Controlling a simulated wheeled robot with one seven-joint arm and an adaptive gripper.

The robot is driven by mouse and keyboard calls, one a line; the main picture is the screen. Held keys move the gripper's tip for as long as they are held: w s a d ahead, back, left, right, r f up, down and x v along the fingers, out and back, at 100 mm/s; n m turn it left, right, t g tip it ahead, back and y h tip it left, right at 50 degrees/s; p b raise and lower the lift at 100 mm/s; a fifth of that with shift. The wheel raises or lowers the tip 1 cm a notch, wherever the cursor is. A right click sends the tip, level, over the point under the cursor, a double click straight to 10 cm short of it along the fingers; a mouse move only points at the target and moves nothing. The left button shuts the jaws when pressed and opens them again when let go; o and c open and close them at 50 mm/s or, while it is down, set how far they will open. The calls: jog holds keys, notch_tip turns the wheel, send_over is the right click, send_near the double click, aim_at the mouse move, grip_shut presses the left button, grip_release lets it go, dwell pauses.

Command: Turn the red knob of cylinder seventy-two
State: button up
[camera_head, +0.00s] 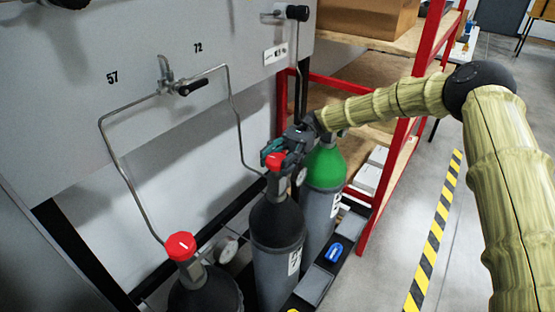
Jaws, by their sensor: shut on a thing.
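The grey cylinder with a black shoulder (278,225) stands in the middle, and a pipe from near the panel mark 72 (198,47) runs down towards it. Its red knob (275,161) is on top, partly covered by my gripper. My gripper (274,152) reaches in from the right and is shut on the red knob, its fingers around the knob's upper side. The far finger contact is hidden by the gripper body.
Another cylinder with a red knob (180,246) stands at front left, below mark 57 (112,78). A green-topped cylinder (325,166) stands close behind on the right. A red-framed shelf (394,180) is beside my arm. Thin pipes (122,165) run along the panel.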

aim_at(278, 157)
dwell(0.4)
jog(key=o, duration=1)
jog(key=shift+o, duration=0.2)
notch_tip(278, 157, up, 10)
